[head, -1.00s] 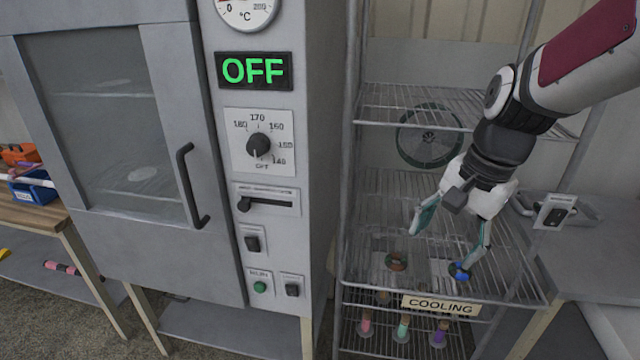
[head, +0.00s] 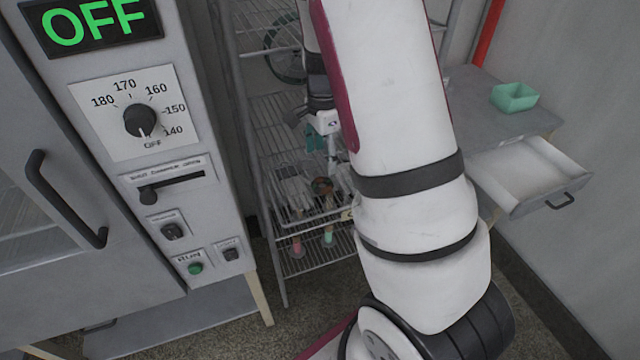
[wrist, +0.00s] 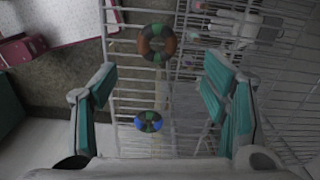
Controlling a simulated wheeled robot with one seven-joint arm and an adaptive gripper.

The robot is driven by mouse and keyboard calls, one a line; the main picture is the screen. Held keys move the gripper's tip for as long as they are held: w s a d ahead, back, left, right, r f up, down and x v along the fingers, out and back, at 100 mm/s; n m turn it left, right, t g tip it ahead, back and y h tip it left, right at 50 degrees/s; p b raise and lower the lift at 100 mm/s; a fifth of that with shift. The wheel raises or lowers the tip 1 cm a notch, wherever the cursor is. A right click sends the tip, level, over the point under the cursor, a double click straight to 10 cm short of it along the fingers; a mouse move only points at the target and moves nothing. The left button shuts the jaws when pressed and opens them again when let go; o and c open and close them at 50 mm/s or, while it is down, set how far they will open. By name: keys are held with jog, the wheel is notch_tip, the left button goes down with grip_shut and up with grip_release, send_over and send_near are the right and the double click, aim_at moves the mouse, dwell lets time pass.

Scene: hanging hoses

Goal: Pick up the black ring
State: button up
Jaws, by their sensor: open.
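My gripper (wrist: 162,82) is open and empty above the wire rack (wrist: 125,105), with teal fingers to either side of the view. A dark ring with orange-brown and green parts (wrist: 157,43) lies ahead of the fingertips. A smaller dark ring with blue and green parts (wrist: 148,121) shows lower, between the fingers. No plain all-black ring is visible, and I cannot tell which one is the black ring. In the head view, my gripper (head: 322,138) is partly hidden by my arm, over the rack; the orange-brown ring (head: 322,186) shows below it.
The oven (head: 120,230) stands left of the rack. A grey bench (head: 470,105) with a green tray (head: 515,97) and an open, empty-looking drawer (head: 525,172) is at the right. Pink and green-ended pegs hang under the shelf. My arm hides much of the rack.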

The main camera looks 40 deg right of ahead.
aim_at(322, 179)
notch_tip(322, 179, down, 8)
jog(key=shift+s+a+f+p, duration=0.1)
jog(key=shift+s+a+p, duration=0.05)
jog(key=shift+p, duration=0.35)
jog(key=c, duration=1.1)
